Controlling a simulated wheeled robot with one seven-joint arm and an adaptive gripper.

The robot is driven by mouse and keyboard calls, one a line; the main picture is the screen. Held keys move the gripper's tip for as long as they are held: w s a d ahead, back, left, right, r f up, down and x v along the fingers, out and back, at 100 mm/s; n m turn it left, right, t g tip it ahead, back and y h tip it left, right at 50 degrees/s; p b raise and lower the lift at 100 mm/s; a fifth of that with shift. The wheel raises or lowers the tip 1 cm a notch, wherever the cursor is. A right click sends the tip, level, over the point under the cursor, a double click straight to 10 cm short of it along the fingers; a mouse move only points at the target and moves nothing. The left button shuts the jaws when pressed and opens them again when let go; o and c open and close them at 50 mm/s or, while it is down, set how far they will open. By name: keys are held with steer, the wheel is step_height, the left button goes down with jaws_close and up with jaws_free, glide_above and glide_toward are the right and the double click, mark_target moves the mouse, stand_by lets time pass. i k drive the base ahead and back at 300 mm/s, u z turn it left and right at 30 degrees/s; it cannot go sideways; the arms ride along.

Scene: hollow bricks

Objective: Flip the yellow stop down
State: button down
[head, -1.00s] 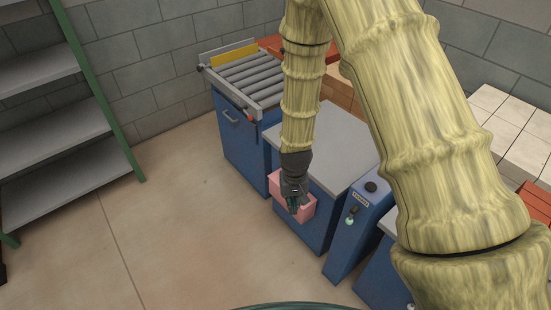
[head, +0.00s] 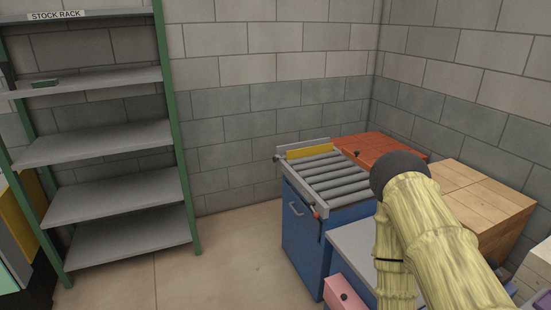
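The yellow stop (head: 307,151) is a flat yellow plate standing upright across the far end of the roller conveyor (head: 326,206). The conveyor has grey rollers in a light grey frame on top of a blue cabinet (head: 301,243). A small red-tipped part (head: 317,213) sits at the near corner of the frame. My arm shows at the lower right, to the right of the conveyor and apart from the stop. My gripper is out of view.
A grey-topped bench (head: 352,240) and a pink box (head: 345,292) stand in front of the conveyor. Orange-red bricks (head: 385,146) and wooden blocks (head: 484,200) are behind my arm. A green-framed stock rack (head: 119,189) stands left, with open floor between.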

mark_target(301, 153)
steer(key=u, duration=0.25)
steer(key=i, duration=0.6)
steer(key=u, duration=0.55)
steer(key=i, duration=1.55)
steer(key=z, duration=0.85)
steer(key=i, duration=0.65)
steer(key=z, duration=0.35)
